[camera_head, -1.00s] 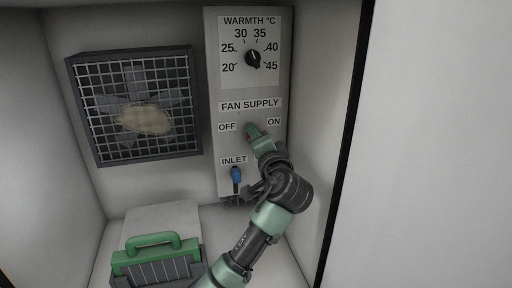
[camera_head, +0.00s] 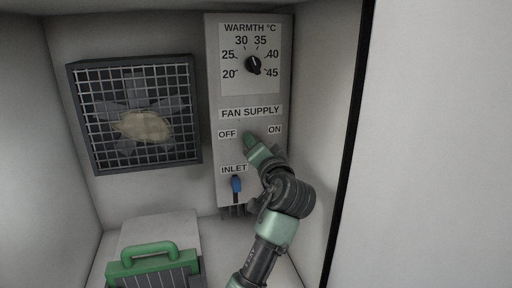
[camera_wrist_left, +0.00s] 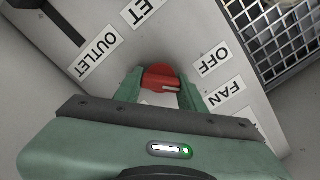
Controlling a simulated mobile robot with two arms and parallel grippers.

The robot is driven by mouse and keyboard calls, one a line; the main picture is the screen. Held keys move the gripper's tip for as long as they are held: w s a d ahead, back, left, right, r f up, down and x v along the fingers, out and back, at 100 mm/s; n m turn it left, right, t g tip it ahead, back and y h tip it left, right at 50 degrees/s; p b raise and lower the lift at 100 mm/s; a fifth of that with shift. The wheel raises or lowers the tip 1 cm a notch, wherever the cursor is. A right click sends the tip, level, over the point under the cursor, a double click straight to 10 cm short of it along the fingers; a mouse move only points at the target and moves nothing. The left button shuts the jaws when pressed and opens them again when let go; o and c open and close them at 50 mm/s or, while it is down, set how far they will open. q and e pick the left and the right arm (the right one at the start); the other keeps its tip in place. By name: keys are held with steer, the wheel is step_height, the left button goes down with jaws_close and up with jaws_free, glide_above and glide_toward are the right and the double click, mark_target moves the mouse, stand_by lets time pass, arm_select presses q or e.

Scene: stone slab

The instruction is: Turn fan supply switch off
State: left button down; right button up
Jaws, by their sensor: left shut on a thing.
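The fan supply switch is a red knob (camera_wrist_left: 160,76) with a pale line, seen in the left wrist view. My left gripper (camera_wrist_left: 161,88) is shut on it, with one green finger on each side. In the head view the gripper (camera_head: 248,138) covers the switch, between the OFF label (camera_head: 227,134) and the ON label (camera_head: 275,129), below the FAN SUPPLY label (camera_head: 250,112). The switch's pointing direction is hidden there. My right gripper is in neither view.
A black warmth dial (camera_head: 253,64) sits above on the same grey panel (camera_head: 213,75). A caged fan (camera_head: 135,112) is on the back wall at left. A box with a green handle (camera_head: 149,250) stands at lower left.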

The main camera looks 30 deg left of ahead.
arm_select(q)
steer(key=shift+f, duration=0.2)
steer(key=c, duration=0.8)
jaws_free()
steer(key=shift+c, duration=0.2)
steer(key=shift+r, duration=0.15)
steer(key=shift+d, duration=0.1)
steer(key=b+v, duration=0.1)
steer(key=v, duration=0.6)
steer(key=shift+s+d+b, duration=0.25)
steer(key=shift+s+b, duration=0.05)
steer(key=shift+b, duration=0.05)
